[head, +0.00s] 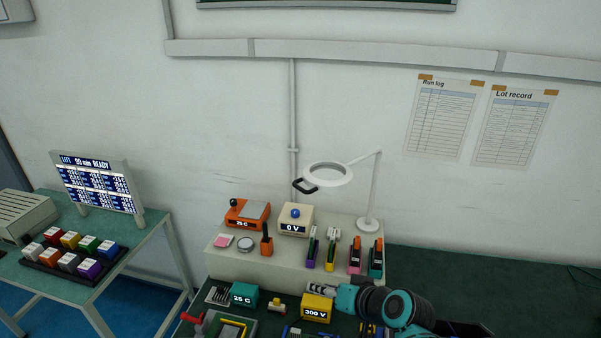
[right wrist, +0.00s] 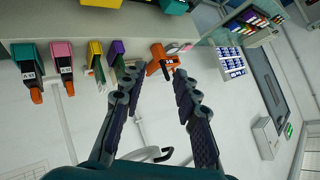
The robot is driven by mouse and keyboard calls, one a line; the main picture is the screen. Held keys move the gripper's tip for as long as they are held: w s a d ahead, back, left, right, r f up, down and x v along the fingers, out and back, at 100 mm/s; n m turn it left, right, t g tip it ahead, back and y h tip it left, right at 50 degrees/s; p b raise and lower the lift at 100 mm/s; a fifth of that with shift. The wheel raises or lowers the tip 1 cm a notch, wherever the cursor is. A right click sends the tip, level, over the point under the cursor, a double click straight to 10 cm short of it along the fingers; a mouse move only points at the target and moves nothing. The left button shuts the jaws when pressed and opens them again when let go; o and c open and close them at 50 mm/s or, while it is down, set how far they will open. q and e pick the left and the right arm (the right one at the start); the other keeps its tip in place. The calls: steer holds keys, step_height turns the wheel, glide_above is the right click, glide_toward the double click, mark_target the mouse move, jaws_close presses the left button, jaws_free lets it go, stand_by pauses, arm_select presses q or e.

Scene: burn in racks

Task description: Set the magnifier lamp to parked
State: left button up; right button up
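The magnifier lamp (head: 328,174) stands on the right part of the beige raised shelf (head: 240,265). It has a white ring head with a black handle (head: 305,186), tilted out to the left on a thin arm from an upright post (head: 374,195). My right gripper (head: 318,289) is low in front of the shelf, below the lamp and apart from it. In the right wrist view the gripper (right wrist: 156,84) is open with nothing between its fingers. The lamp's ring (right wrist: 142,154) shows there beyond the fingers, partly hidden. My left gripper is not in view.
An orange device (head: 248,213), a 0 V box (head: 295,220) and several coloured tools (head: 355,256) stand on the shelf. A 300 V box (head: 316,308) and a 25 C box (head: 243,296) sit on the bench below. Green bench to the right (head: 480,285) is mostly clear.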

steer(key=w+a+r+m+t+y+p, duration=0.1)
steer(key=w+a+r+t+y+p, duration=0.15)
steer(key=w+r, duration=0.5)
steer(key=m+t+y+p, duration=0.2)
steer(key=m+t+p, duration=0.1)
steer(key=p, duration=0.2)
glide_toward(307, 193)
steer(key=x, duration=1.3)
steer(key=shift+d, duration=0.1)
steer(key=c, duration=0.7)
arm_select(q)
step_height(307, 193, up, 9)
arm_select(e)
steer(key=shift+w, duration=0.15)
jaws_close()
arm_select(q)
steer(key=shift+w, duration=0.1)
